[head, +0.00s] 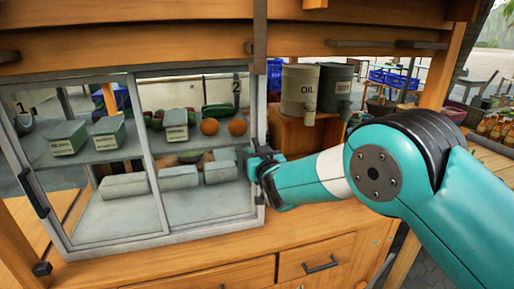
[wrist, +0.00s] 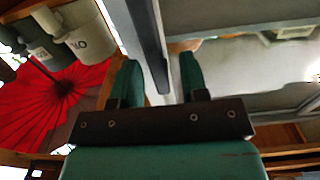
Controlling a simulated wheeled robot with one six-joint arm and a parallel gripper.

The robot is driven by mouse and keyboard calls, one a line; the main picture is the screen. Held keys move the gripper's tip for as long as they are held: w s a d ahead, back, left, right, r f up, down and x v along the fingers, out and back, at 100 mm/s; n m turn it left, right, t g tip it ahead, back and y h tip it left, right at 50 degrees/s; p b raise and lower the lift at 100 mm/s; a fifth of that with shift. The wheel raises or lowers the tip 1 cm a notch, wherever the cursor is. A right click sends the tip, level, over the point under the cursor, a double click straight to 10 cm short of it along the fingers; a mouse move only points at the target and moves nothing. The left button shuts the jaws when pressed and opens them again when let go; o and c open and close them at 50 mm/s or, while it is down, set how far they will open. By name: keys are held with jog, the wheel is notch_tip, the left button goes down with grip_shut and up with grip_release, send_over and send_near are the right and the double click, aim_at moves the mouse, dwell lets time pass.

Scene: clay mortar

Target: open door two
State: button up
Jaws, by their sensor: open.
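Door two (head: 250,112) is the right sliding glass door of the display case, marked with a 2 near its top right corner. It looks closed. My gripper (head: 256,165) is at the right edge of this door, at about mid-height. In the wrist view my gripper (wrist: 159,80) is open, with one green finger on each side of a dark upright handle (wrist: 148,38) on the pale door frame. The handle lies between the fingers; I cannot tell whether either finger touches it. In the head view the gripper mostly hides this handle.
Door one (head: 68,240), on the left, has a dark handle (head: 33,194). Labelled boxes, oranges and vegetables stand on the shelf behind the glass. An oil container (head: 298,94) and a second container (head: 335,90) stand right of the case. Wooden drawers (head: 316,264) are below.

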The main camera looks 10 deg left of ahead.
jog(key=shift+w+a, duration=0.15)
jog(key=shift+w, duration=0.2)
grip_shut()
